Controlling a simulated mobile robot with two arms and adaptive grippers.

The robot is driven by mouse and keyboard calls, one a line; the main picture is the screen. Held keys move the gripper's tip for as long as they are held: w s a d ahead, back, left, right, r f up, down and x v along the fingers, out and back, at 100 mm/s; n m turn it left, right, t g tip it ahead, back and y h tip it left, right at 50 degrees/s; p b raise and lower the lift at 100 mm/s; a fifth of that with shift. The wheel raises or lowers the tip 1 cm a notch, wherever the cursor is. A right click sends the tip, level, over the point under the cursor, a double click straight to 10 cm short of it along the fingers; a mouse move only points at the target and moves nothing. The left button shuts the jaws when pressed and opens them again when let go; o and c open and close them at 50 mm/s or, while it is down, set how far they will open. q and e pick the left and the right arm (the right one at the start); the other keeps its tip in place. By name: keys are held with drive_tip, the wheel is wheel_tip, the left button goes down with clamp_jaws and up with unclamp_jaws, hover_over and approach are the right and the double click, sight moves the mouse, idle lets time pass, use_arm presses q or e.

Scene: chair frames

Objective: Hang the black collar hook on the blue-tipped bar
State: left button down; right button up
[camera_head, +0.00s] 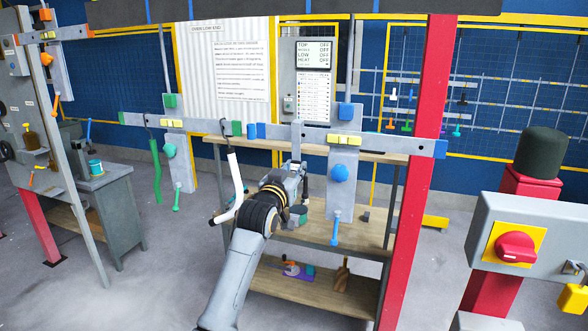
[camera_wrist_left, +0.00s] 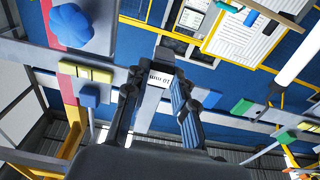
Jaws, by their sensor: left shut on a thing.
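A long grey bar (camera_head: 378,145) crosses the head view, with a blue tip (camera_head: 440,149) at its right end and a green one at its left. My left gripper (camera_head: 297,166) is just below the middle of this bar. In the left wrist view, its fingers (camera_wrist_left: 158,92) are shut on a grey piece with a small printed label (camera_wrist_left: 161,77). I cannot tell which part is the black collar hook. My right gripper is not in view.
Grey plates with a green knob (camera_head: 169,150) and a blue knob (camera_head: 339,173) hang from the bar. A red post (camera_head: 413,190) stands at the right. A wooden shelf unit (camera_head: 320,214) is behind my arm. A green piece (camera_head: 155,168) hangs further left.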

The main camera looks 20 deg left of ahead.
use_arm(q)
drive_tip(key=shift+w, duration=0.2)
drive_tip(key=shift+w, duration=0.85)
drive_tip(key=shift+w, duration=0.1)
drive_tip(key=shift+w+d, duration=0.1)
drive_tip(key=shift+w, duration=0.2)
drive_tip(key=shift+w+b, duration=0.35)
drive_tip(key=shift+w, duration=0.2)
drive_tip(key=shift+w, duration=0.3)
idle(0.5)
drive_tip(key=shift+w, duration=0.45)
drive_tip(key=shift+f+b, duration=0.8)
drive_tip(key=shift+f, duration=0.4)
idle(0.4)
